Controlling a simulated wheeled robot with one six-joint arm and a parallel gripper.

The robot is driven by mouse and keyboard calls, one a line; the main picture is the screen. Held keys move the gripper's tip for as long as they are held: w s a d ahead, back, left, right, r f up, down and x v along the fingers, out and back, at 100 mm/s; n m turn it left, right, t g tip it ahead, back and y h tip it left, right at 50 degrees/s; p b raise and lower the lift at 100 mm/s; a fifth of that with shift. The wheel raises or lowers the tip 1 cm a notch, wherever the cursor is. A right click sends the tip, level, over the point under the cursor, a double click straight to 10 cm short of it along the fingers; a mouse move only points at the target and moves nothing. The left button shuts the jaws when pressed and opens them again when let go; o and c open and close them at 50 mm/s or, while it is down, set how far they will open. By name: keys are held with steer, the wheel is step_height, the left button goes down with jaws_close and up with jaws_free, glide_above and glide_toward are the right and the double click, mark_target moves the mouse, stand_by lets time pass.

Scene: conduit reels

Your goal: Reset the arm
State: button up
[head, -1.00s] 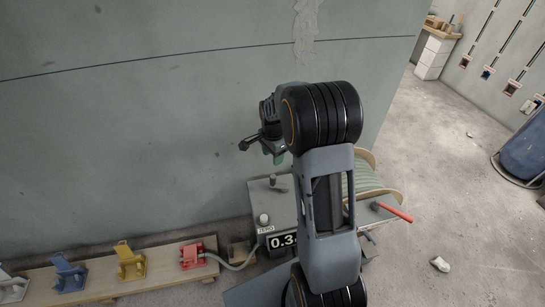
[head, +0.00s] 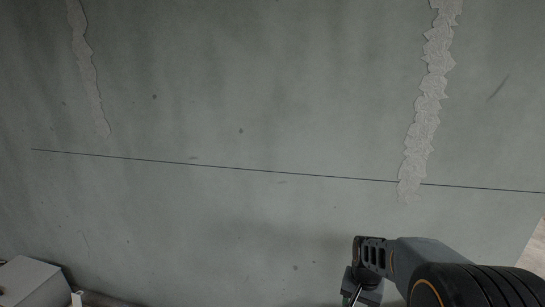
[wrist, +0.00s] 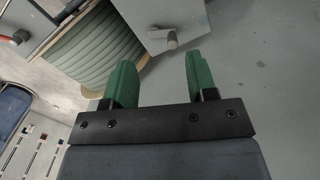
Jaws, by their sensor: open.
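My gripper (wrist: 160,84) shows in the wrist view with its two green fingers apart and nothing between them. In the head view my arm comes in at the lower right, and a dark part of its wrist end is cut off by the bottom edge; the fingers cannot be seen there. Beyond the fingers in the wrist view are a reel of green conduit (wrist: 88,50) and a grey box (wrist: 152,14) with a grey knob or handle. The gripper appears clear of both.
A grey-green wall (head: 240,110) with a thin dark line and two rough patched strips fills most of the head view. A pale box (head: 30,280) stands at the lower left. A blue container (wrist: 10,100) shows at the left of the wrist view.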

steer(key=s+a+r+n+t+p, duration=0.1)
steer(key=s+a+r+n+p, duration=0.1)
steer(key=r, duration=0.6)
steer(key=s+a+r+n+t+p, duration=0.1)
steer(key=s+a+r+n+p, duration=0.1)
steer(key=s+r+p, duration=0.3)
steer(key=s+a+r+n+t+p, duration=0.2)
steer(key=r+p, duration=0.5)
steer(key=r, duration=0.5)
steer(key=shift+s+r, duration=0.25)
steer(key=shift+s, duration=0.55)
steer(key=shift+a, duration=0.15)
steer(key=shift+c, duration=0.9)
